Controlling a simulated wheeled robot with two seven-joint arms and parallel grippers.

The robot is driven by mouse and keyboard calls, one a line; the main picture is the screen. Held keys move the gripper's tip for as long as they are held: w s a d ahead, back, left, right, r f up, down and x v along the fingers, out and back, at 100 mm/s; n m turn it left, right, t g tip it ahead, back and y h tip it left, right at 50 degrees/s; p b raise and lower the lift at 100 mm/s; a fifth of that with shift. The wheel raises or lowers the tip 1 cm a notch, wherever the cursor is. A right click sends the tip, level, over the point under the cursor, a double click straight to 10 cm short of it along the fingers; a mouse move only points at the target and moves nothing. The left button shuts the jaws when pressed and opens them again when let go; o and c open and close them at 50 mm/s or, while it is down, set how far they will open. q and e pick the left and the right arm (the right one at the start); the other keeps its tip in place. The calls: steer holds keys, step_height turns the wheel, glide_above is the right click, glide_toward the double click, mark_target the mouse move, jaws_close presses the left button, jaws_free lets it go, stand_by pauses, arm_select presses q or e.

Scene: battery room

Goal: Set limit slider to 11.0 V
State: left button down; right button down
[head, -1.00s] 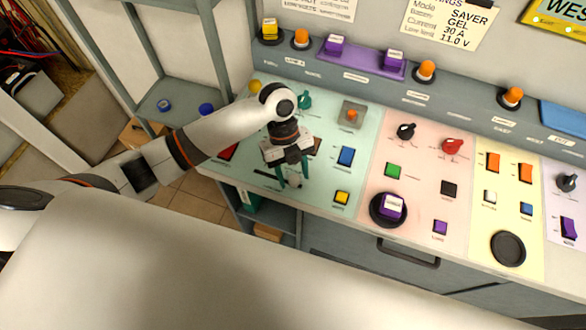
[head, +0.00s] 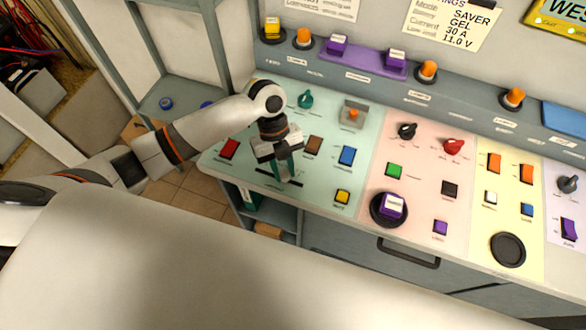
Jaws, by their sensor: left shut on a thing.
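The limit slider's dark slot (head: 263,172) runs along the front of the green panel, left of the yellow button. My left gripper (head: 284,177) reaches down onto this slot with its teal fingers shut on the slider knob. The fingers and wrist largely hide the knob, and the scale marks are too small to read. The settings card (head: 448,28) on the wall shows SAVER, GEL, 30 A and 11.0 V. My right gripper is not in view.
Near the gripper are a red switch (head: 229,149), a brown switch (head: 313,146), a blue switch (head: 347,156) and a yellow button (head: 342,197). A teal knob (head: 305,99) and an orange toggle (head: 353,114) stand behind.

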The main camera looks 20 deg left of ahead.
arm_select(q)
steer(key=shift+a, duration=0.2)
steer(key=c, duration=1.1)
jaws_free()
steer(key=shift+d, duration=0.1)
steer(key=shift+c, duration=0.2)
steer(key=b+v, duration=0.3)
steer(key=v, duration=0.9)
